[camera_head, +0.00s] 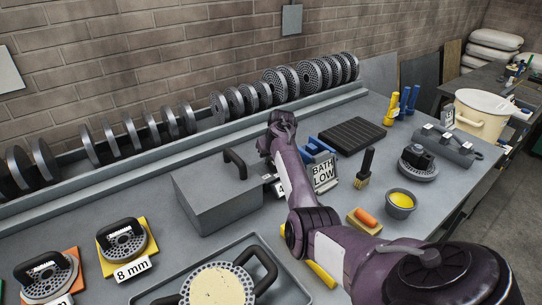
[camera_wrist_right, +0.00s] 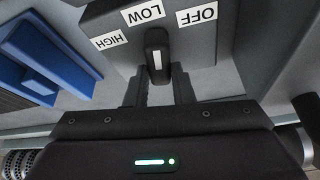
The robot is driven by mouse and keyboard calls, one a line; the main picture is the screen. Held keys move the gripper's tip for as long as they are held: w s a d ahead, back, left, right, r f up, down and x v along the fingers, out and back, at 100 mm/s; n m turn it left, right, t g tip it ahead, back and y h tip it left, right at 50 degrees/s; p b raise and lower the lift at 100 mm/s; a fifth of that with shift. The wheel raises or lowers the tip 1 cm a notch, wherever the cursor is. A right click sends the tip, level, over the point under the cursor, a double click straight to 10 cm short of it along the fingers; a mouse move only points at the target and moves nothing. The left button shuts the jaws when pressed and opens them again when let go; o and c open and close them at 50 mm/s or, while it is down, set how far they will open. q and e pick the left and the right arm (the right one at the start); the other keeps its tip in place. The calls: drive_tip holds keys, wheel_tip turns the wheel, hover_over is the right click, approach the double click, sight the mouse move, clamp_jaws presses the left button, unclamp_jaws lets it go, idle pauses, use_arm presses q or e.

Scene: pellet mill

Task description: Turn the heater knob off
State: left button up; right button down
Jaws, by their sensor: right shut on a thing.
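The heater knob (camera_wrist_right: 157,50) is a small dark knob with a white mark, on a grey panel in the right wrist view. White labels stand around it: HIGH (camera_wrist_right: 105,42), LOW (camera_wrist_right: 143,12) and OFF (camera_wrist_right: 197,15), upside down in this view. I cannot tell exactly which label the knob points to. My right gripper (camera_wrist_right: 160,88) is shut on the knob, one dark finger on each side. In the head view my right gripper (camera_head: 270,148) is beside the grey box (camera_head: 215,195), and the knob is hidden. My left gripper is not in view.
A "BATH LOW" sign (camera_head: 324,173) and blue items (camera_head: 316,148) stand right of my right arm. A brush (camera_head: 364,168), a yellow-filled bowl (camera_head: 400,201) and a black ribbed mat (camera_head: 351,136) are near. A row of disks lines the back wall.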

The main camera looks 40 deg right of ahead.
drive_tip(key=m, duration=0.2)
drive_tip(key=m+g+h+p, duration=0.1)
drive_tip(key=m, duration=0.1)
drive_tip(key=shift+r+m+h+p, duration=0.15)
drive_tip(key=shift+m+h+p, duration=0.15)
drive_tip(key=shift+d+m+g+h, duration=0.1)
drive_tip(key=shift+m+g+h, duration=0.2)
drive_tip(key=shift+m, duration=0.9)
drive_tip(key=shift+m+g+h, duration=0.3)
drive_tip(key=shift+m+g, duration=0.1)
drive_tip(key=shift+m, duration=0.8)
drive_tip(key=c, duration=1.2)
unclamp_jaws()
drive_tip(key=shift+c, duration=0.2)
drive_tip(key=shift+s, duration=0.1)
drive_tip(key=b+v, duration=0.1)
drive_tip(key=v, duration=0.6)
drive_tip(key=shift+r, duration=0.3)
